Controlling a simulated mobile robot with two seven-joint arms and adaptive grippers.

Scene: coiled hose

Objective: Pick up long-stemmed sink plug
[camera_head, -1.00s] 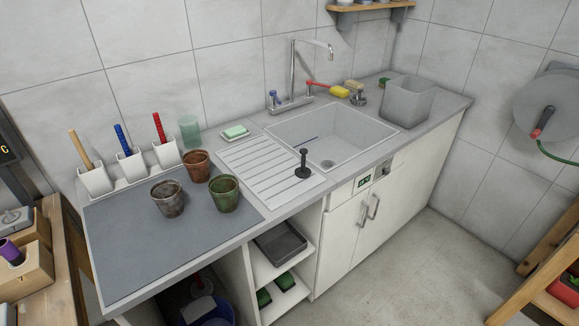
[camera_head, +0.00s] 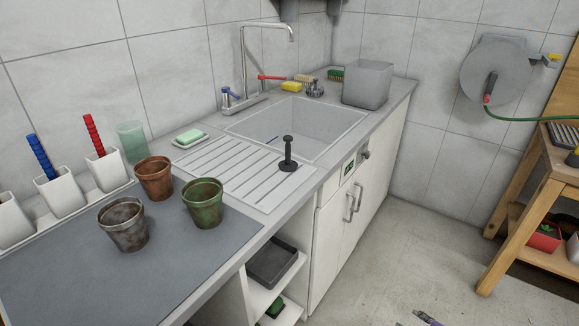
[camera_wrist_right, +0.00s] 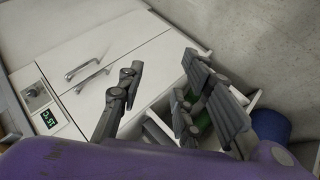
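The long-stemmed sink plug (camera_head: 288,155) is black, with a round flat base and an upright stem with a knob on top. It stands on the ribbed drainboard (camera_head: 222,172), near its right end, just left of the sink basin (camera_head: 318,118). In the right wrist view my right gripper (camera_wrist_right: 160,72) has its two fingers spread apart with nothing between them. It points toward the white cabinet front, and the plug is not in that view. My left gripper is not in view.
Three flower pots, one of them green (camera_head: 204,203), stand left of the drainboard. A soap dish (camera_head: 189,138) lies behind it. The tall faucet (camera_head: 243,65) and a grey bin (camera_head: 367,84) stand beside the sink. Open shelves (camera_head: 270,262) lie below the counter's front edge.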

